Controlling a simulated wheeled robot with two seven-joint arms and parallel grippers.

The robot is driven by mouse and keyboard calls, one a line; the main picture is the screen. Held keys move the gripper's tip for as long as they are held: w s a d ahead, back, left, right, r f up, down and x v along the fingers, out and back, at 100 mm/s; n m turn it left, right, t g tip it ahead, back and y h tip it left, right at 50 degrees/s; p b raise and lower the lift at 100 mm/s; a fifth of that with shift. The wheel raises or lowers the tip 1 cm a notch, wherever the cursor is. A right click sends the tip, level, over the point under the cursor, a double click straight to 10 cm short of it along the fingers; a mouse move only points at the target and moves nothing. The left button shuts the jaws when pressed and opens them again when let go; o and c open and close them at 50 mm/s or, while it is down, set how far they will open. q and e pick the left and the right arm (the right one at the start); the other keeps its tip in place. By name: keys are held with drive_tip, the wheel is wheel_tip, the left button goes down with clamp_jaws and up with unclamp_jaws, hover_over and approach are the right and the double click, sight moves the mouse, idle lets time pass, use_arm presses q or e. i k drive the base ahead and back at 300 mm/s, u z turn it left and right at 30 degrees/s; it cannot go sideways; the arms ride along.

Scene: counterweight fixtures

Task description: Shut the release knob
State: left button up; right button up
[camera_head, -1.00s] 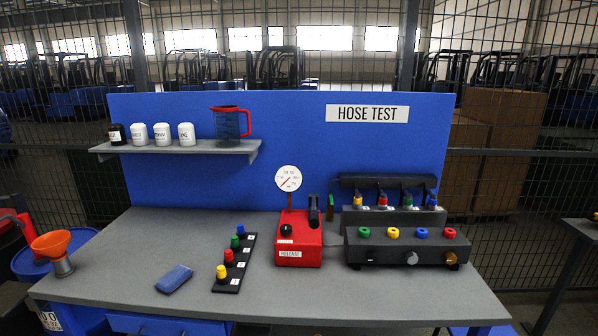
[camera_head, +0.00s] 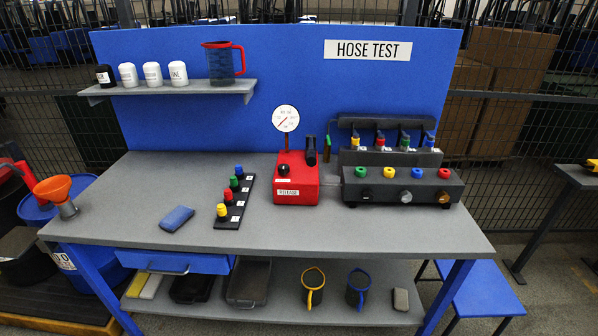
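The release knob (camera_head: 283,170) is a small black knob on top of the red pump box (camera_head: 296,188), above a white label reading RELEASE (camera_head: 287,193). Whether the knob is open or shut cannot be told at this size. Neither of my grippers is in view.
A black strip with several coloured caps (camera_head: 233,203) and a blue cloth or sponge (camera_head: 177,219) lie left of the box. A black hose manifold (camera_head: 403,188) stands close on its right. The bench top (camera_head: 330,230) in front is clear.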

sight(283, 169)
drive_tip(key=z, duration=2.25)
drive_tip(key=k, duration=0.65)
drive_tip(key=u, duration=1.05)
